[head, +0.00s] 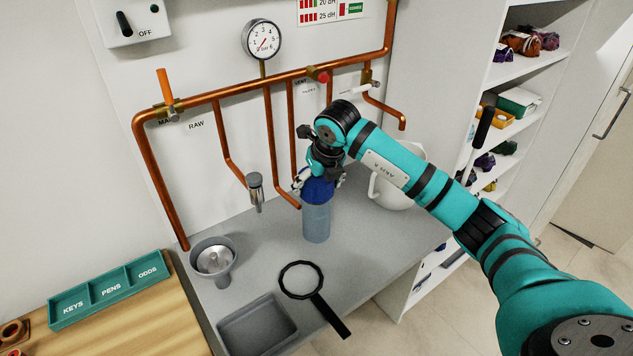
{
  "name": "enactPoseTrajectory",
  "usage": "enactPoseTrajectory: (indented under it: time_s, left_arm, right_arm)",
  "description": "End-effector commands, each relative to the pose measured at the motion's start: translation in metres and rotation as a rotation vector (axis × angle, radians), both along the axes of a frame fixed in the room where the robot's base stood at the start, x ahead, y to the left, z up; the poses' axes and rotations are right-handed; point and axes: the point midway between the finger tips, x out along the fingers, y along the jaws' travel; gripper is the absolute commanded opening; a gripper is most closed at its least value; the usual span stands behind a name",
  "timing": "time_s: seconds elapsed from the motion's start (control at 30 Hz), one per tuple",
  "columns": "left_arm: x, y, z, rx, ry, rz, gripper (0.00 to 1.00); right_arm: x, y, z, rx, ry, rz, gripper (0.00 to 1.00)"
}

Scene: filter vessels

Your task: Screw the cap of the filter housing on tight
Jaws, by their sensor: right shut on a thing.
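The filter housing (316,222) is a translucent grey-blue cylinder standing upright on the grey counter. Its blue cap (318,192) sits on top of it. My right gripper (319,180) reaches down from above and is shut on the blue cap. The gripper body hides the top of the cap, and I cannot tell how tightly the cap sits. My left gripper is not in view.
Copper pipes with a gauge (262,39) run along the wall behind the housing. A white jug (394,183) stands right of it, partly behind my arm. A strainer funnel (214,259), a black ring-shaped wrench (302,281) and a grey tray (257,328) lie nearer. Shelves stand right.

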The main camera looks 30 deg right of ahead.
Motion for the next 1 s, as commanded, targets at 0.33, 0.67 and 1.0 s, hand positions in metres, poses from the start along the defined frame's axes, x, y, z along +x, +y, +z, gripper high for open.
enactPoseTrajectory:
  time_s: [0.33, 0.67, 1.0]
  left_arm:
    - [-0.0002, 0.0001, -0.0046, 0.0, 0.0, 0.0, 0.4]
    - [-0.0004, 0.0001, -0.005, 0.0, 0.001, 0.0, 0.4]
    - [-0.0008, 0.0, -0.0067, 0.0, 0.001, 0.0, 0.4]
  right_arm:
    - [-0.0006, 0.0, -0.0036, 0.0, 0.0, 0.001, 0.5]
    - [-0.0006, 0.0001, -0.0034, 0.0, 0.0, 0.0, 0.5]
    - [-0.0006, 0.0, -0.0046, 0.0, 0.0, 0.0, 0.5]
